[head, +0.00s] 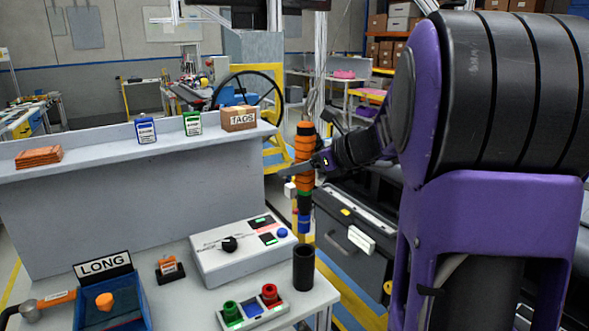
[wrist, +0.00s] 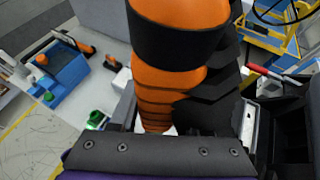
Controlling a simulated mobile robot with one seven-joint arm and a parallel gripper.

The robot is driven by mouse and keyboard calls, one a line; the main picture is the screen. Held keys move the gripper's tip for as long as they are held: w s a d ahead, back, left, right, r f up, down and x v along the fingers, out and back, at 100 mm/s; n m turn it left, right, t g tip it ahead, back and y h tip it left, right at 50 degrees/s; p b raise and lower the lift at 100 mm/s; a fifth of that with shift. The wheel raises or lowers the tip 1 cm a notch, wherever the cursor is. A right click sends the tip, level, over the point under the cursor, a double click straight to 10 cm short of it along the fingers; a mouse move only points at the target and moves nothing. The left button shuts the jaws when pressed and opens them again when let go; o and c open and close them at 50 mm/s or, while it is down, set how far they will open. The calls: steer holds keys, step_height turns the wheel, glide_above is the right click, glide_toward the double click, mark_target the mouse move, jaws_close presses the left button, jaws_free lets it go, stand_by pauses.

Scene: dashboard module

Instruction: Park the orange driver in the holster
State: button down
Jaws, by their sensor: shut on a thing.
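The orange driver (head: 304,140) has an orange handle with black bands, and a dark lower part with green and blue bands. My gripper (head: 310,163) is shut on the driver and holds it roughly upright, tip down. The driver (wrist: 180,75) fills the middle of the wrist view and hides much behind it. A black open-topped tube (head: 303,270), which looks like the holster, stands upright at the right end of the grey bench. The driver's blue tip shows just above the tube's rim in the head view; how far apart they are in depth, I cannot tell.
A control box (head: 243,250) with a knob stands left of the tube. A tray (head: 253,313) with green and red cups is in front. A blue LONG bin (head: 143,300) and a hammer (head: 45,302) are at left. A shelf (head: 100,160) runs behind.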

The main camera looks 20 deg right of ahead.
steer(key=shift+s+r+p, duration=0.1)
steer(key=shift+p, duration=0.25)
steer(key=b, duration=0.9)
glide_above(296, 247)
steer(key=shift+f, duration=8.15)
steer(key=shift+c, duration=1.4)
jaws_free()
steer(key=shift+f, duration=0.1)
steer(key=p+v, duration=0.2)
steer(key=v, duration=1.5)
steer(key=shift+p, duration=0.35)
